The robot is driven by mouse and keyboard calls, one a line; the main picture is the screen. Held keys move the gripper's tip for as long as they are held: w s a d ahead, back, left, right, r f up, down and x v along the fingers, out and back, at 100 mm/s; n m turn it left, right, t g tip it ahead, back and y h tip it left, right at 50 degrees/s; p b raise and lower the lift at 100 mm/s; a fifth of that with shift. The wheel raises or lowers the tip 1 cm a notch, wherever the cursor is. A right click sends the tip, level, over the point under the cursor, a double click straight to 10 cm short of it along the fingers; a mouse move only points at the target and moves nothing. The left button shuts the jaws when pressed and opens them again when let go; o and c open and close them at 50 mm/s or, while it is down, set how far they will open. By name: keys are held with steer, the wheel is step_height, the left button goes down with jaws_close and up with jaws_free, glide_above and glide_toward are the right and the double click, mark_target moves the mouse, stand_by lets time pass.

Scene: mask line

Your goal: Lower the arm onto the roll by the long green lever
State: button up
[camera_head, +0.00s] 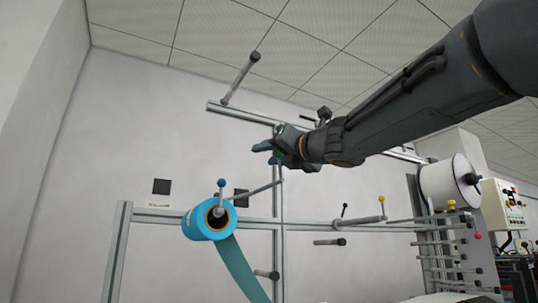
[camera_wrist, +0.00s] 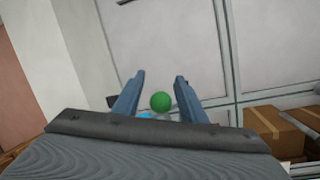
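The roll (camera_head: 198,224) is blue and hangs on a holder at the left of the frame, with a blue web running down from it. A grey arm (camera_head: 258,189) slants from the roll's core toward the middle upright. The green knob (camera_head: 277,154) of a lever shows beside my gripper (camera_head: 266,152), above that arm; its rod is hard to make out. In the wrist view the green knob (camera_wrist: 160,101) sits between the two blue fingers of my gripper (camera_wrist: 159,78).
A short blue-knobbed lever (camera_head: 220,185) stands at the roll. A yellow-knobbed lever (camera_head: 381,200) and a black-knobbed one (camera_head: 344,207) are on the rail to the right. A white spool (camera_head: 445,184) and a control panel (camera_head: 507,202) stand farther right. Cardboard boxes (camera_wrist: 272,128) show in the wrist view.

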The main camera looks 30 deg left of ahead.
steer(key=b+v, duration=0.2)
steer(key=v, duration=0.5)
steer(key=shift+s+d, duration=0.25)
steer(key=shift+d, duration=0.1)
steer(key=shift+w, duration=0.1)
